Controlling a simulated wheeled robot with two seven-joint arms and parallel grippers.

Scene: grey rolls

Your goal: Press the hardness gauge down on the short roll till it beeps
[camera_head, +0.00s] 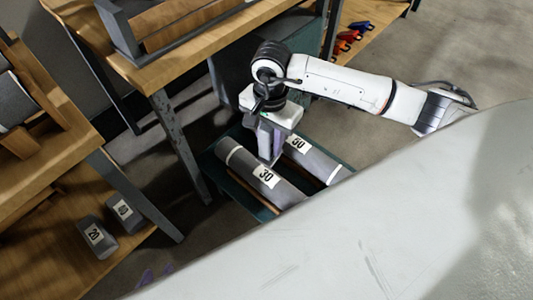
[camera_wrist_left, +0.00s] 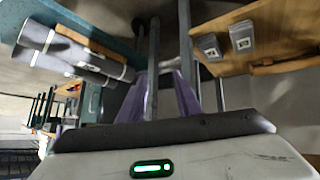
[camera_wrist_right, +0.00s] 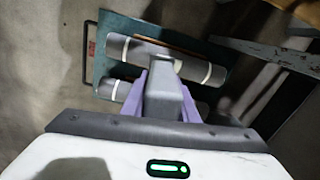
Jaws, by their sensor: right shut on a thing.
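Two grey rolls lie side by side on a dark green tray (camera_head: 206,163) in the head view: one marked 30 (camera_head: 285,190), the other with a label that looks like 50 or 60 (camera_head: 322,166). I cannot tell which is shorter. My right gripper (camera_head: 268,143) is above the rolls, its purple fingers shut on a grey gauge (camera_wrist_right: 164,103). The gauge points down, and its narrow end overlaps a roll (camera_wrist_right: 140,50) in the right wrist view. Whether it touches is unclear. My left gripper (camera_wrist_left: 165,88) is open and empty, away from the rolls; its purple tips show in the head view (camera_head: 157,274).
A wooden shelf at lower left holds two small grey blocks, labelled 20 (camera_head: 97,238) and 40 or similar (camera_head: 124,212). A wooden bench (camera_head: 205,45) with a grey metal leg (camera_head: 178,145) stands beside the tray. Red and blue clips (camera_head: 347,38) lie on a far shelf.

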